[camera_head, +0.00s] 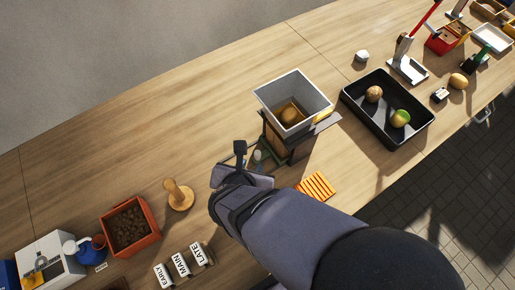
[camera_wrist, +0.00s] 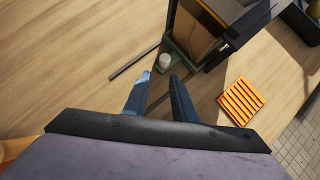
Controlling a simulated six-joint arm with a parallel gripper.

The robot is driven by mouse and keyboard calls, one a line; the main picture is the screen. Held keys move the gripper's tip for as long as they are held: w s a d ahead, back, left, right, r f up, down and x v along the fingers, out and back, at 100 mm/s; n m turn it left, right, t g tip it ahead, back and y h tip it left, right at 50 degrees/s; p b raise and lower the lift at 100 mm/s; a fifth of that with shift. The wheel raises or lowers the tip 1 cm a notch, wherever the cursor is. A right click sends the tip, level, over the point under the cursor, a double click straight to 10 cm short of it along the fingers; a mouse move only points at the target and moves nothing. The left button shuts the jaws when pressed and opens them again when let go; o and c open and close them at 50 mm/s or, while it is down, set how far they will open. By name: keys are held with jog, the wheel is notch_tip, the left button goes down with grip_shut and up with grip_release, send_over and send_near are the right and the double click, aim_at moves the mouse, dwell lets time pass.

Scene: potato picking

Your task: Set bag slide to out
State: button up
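A stand with a grey open-topped hopper (camera_head: 268,98) holds a brown potato in the hopper. Its brown lower part (camera_wrist: 196,38) shows in the wrist view, above a green base with a small white knob (camera_wrist: 165,60) at its left side. I take this knob to be part of the bag slide, but cannot tell for sure. The knob also shows in the head view (camera_head: 258,155). My gripper (camera_wrist: 161,80) is open and empty, its two dark fingers apart just short of the knob. In the head view my gripper (camera_head: 241,166) is left of the stand.
An orange slatted block (camera_wrist: 241,101) lies right of my gripper. A black tray (camera_head: 378,133) with a potato and a green-tinged one stands right of the hopper. A wooden peg (camera_head: 178,195), soil box (camera_head: 128,228) and EARLY, MAIN, LATE labels (camera_head: 181,264) are at left. Table behind is clear.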

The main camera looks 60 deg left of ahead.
aim_at(257, 153)
jog(key=shift+w+a+r+t+y, duration=0.2)
jog(key=shift+w+r+t+y, duration=0.1)
jog(key=shift+w+r+t, duration=0.4)
jog(key=shift+p+x, duration=0.3)
jog(key=shift+x, duration=3.25)
jog(key=shift+s+a, duration=0.1)
jog(key=shift+s, duration=0.1)
